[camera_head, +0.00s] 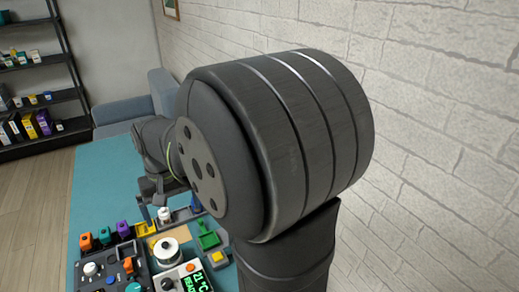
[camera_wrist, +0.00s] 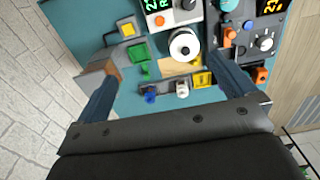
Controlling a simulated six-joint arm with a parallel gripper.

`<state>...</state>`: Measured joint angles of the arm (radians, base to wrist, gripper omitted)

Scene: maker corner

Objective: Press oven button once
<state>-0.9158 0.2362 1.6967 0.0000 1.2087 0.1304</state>
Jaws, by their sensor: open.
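A white panel (camera_head: 178,268) with a green-lit display reading 21 °C and READY stands at the bottom of the head view. It has a small orange button (camera_head: 190,267) and a dark knob; I take it as the oven, though no label confirms this. In the wrist view the orange button (camera_wrist: 160,20) shows below the display at the top. My gripper (camera_wrist: 162,70) is open and empty, its two dark blue fingers spread wide. In the head view my gripper (camera_head: 166,206) is partly hidden by my arm, beyond the panel and apart from it.
A white round spool (camera_wrist: 184,45) stands between my fingers and the panel. A yellow button (camera_wrist: 127,29) on a grey base and a green part (camera_head: 208,237) lie beside it. A dark console (camera_wrist: 262,30) with an orange-lit display and knobs is on the other side. A brick wall (camera_head: 440,150) bounds the right.

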